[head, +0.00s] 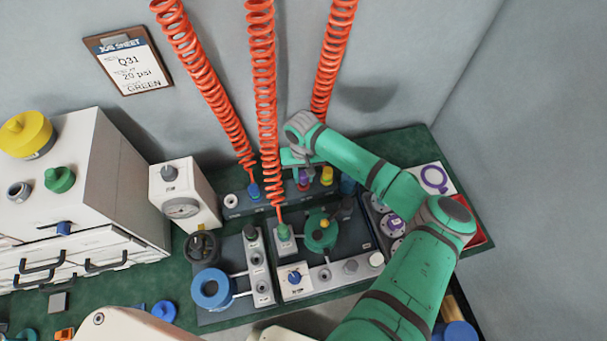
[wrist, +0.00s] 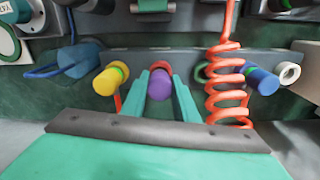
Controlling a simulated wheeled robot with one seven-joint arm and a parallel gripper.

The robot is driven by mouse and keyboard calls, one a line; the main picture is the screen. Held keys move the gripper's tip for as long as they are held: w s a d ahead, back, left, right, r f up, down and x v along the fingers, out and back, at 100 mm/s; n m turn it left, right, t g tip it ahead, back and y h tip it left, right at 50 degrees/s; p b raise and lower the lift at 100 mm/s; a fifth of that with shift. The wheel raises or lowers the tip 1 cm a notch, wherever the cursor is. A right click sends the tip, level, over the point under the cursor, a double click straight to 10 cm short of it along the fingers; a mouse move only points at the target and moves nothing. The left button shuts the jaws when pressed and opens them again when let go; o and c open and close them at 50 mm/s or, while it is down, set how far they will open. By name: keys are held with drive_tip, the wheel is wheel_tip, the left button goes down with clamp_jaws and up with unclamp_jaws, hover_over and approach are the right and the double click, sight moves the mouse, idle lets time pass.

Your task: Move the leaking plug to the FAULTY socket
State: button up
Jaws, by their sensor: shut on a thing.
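My gripper (head: 302,170) is at the back rail (head: 232,205). In the wrist view my gripper (wrist: 161,95) has its two fingers shut around a purple plug (wrist: 159,85), which also shows in the head view (head: 303,183). The purple plug appears to be at the rail still. A yellow plug (wrist: 108,80) and a blue plug (wrist: 262,80) stand on either side of it. A green plug (head: 284,231) on a red coil sits in the panel in front. I cannot read any FAULTY label or tell a leak from these frames.
A pressure gauge box (head: 183,195) stands left of the rail. A job sheet (head: 128,60) on the wall reads Q31, 20 psi, GREEN. Red coiled hoses (head: 264,90) hang around my gripper. A blue ring (head: 211,288) and a green round fitting (head: 320,230) stand on the front panels.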

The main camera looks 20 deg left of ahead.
drive_tip(key=shift+f, duration=0.65)
drive_tip(key=o, duration=1.2)
wheel_tip(320, 180, up, 11)
drive_tip(key=shift+a+f, duration=0.1)
